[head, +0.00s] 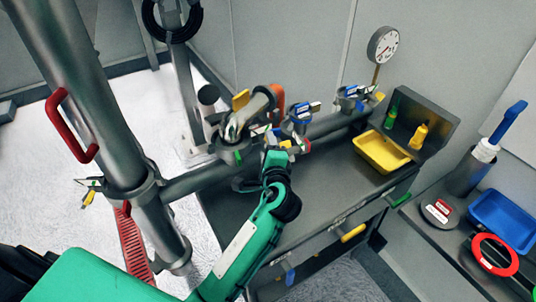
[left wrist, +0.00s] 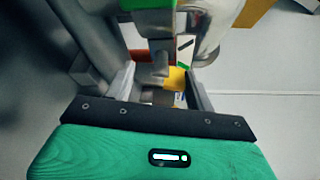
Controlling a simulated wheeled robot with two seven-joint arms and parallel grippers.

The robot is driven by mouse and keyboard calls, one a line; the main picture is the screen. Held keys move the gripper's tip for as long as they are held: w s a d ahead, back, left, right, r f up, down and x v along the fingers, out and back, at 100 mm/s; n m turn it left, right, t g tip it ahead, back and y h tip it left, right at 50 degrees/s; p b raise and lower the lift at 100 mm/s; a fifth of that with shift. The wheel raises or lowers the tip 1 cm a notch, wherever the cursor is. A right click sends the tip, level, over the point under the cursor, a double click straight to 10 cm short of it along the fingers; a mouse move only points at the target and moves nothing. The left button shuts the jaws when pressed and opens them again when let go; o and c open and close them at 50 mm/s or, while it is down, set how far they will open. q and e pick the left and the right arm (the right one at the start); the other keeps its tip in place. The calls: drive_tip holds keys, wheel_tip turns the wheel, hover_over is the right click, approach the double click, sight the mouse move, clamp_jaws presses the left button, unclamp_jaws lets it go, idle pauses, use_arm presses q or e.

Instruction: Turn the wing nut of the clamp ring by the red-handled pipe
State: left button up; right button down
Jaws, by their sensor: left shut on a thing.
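The thick steel pipe (head: 62,85) with the red handle (head: 70,125) stands at the left of the head view. My left gripper (head: 275,155) is at another clamp ring (head: 225,148) on the horizontal pipe, below an orange-red lever (head: 278,98). In the left wrist view my left gripper (left wrist: 160,90) has its fingers on either side of a small grey and yellow metal part, apparently the wing nut (left wrist: 160,72). The fingertips partly hide it. My right gripper is not in view.
More clamps with blue handles (head: 300,115) line the pipe to the right. A yellow tray (head: 378,158), small bottles (head: 420,135) and a round gauge (head: 383,45) are at the back right. A blue tray (head: 503,220) and a red ring (head: 495,254) lie on the right bench.

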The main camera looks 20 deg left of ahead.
use_arm(q)
drive_tip(key=shift+f+n+b, duration=0.1)
drive_tip(key=shift+n+b, duration=0.3)
drive_tip(key=shift+b, duration=0.05)
drive_tip(key=o, duration=1)
drive_tip(key=b+v, duration=0.3)
drive_tip(key=v, duration=1)
drive_tip(key=shift+s+d, duration=0.2)
drive_tip(key=shift+s, duration=0.15)
